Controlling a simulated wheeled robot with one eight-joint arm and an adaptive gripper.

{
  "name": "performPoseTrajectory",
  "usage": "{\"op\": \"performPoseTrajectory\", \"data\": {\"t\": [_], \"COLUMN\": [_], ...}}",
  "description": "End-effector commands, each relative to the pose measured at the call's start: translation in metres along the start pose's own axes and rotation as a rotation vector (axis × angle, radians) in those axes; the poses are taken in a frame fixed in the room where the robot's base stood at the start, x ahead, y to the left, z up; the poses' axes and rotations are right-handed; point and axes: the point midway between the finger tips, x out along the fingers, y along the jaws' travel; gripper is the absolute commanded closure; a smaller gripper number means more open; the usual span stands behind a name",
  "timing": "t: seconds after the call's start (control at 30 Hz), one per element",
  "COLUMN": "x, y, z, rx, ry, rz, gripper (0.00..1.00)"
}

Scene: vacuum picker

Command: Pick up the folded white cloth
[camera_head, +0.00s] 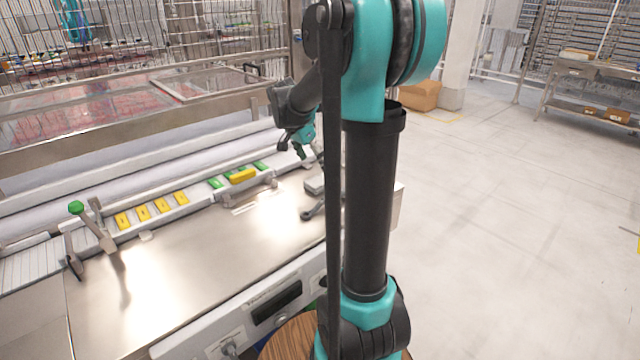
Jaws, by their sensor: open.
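My gripper (303,150) is at the far right end of the machine, above its metal top, small in the view and partly hidden by my own arm. It is open, and I see nothing held in it. I cannot clearly make out a folded white cloth. A pale flat item (315,185) lies on the metal top just below my gripper, partly behind my arm; I cannot tell whether it is the cloth. The metal worktop (190,270) is bare over most of its area.
Along the worktop's back edge run yellow blocks (142,213), green blocks (214,183) and a larger yellow block (243,175). A dark handle (312,210) lies at the right. The floor on the right is clear.

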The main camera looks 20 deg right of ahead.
Motion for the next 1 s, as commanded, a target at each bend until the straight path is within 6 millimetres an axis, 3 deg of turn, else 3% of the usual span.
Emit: {"op": "performPoseTrajectory", "data": {"t": [0.1,0.37,0.63,1.0], "x": [0.016,0.033,0.07,0.076], "y": [0.0,0.0,0.0,0.0], "z": [0.0,0.002,0.005,0.005], "rx": [0.002,0.001,0.002,0.001], "ry": [0.0,0.0,0.0,0.0], "rz": [0.0,0.0,0.0,0.0], "gripper": [0.17,0.17,0.17,0.17]}}
